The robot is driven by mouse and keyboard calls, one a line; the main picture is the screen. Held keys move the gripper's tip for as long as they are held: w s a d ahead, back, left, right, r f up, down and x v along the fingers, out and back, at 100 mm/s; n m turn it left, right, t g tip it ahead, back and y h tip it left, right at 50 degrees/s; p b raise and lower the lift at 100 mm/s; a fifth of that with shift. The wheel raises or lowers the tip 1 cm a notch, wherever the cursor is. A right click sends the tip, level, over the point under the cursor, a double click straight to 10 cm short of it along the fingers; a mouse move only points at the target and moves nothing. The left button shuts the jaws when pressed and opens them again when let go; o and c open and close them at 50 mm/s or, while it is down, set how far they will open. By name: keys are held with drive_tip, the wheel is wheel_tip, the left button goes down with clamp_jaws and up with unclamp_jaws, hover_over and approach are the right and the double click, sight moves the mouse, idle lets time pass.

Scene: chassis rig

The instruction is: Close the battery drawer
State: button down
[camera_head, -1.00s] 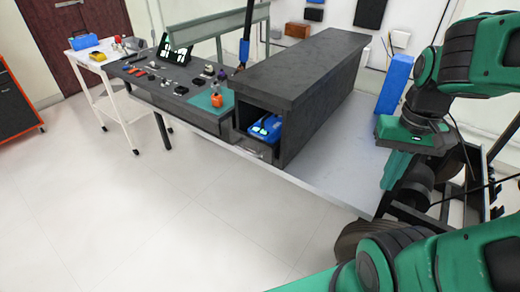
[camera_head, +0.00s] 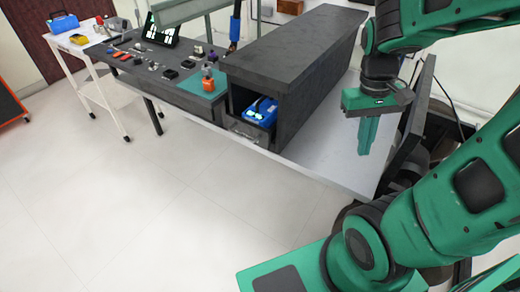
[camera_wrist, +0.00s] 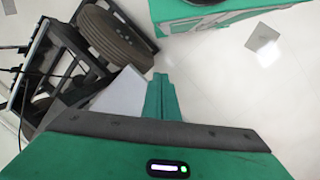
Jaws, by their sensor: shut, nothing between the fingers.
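The battery drawer (camera_head: 247,131) is at the open front end of a long dark grey cabinet (camera_head: 300,48) in the head view. It is pulled out a little, and a blue battery (camera_head: 262,109) sits in it. My gripper (camera_head: 366,137) is to the right of the cabinet, over the light grey surface, pointing down. Its green fingers are together with nothing between them, well apart from the drawer. In the wrist view, my gripper (camera_wrist: 161,90) points over the floor and a light grey edge; the drawer is not seen there.
A dark workbench (camera_head: 165,70) with small tools and a green mat (camera_head: 203,80) adjoins the cabinet on the left. A white cart (camera_head: 98,72) stands farther left. A black-framed rig with a wheel (camera_wrist: 115,35) is near my gripper. The floor in front is clear.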

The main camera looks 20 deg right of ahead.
drive_tip(key=w+a+f+n+g+h, duration=0.2)
drive_tip(key=w+f+n+h, duration=0.3)
drive_tip(key=w, duration=0.4)
drive_tip(key=n+t+h, duration=0.9)
drive_tip(key=n+t, duration=0.5)
drive_tip(key=n, duration=1)
approach(265, 143)
drive_tip(key=x, duration=0.6)
drive_tip(key=shift+d, duration=0.3)
drive_tip(key=shift+w+d, duration=0.1)
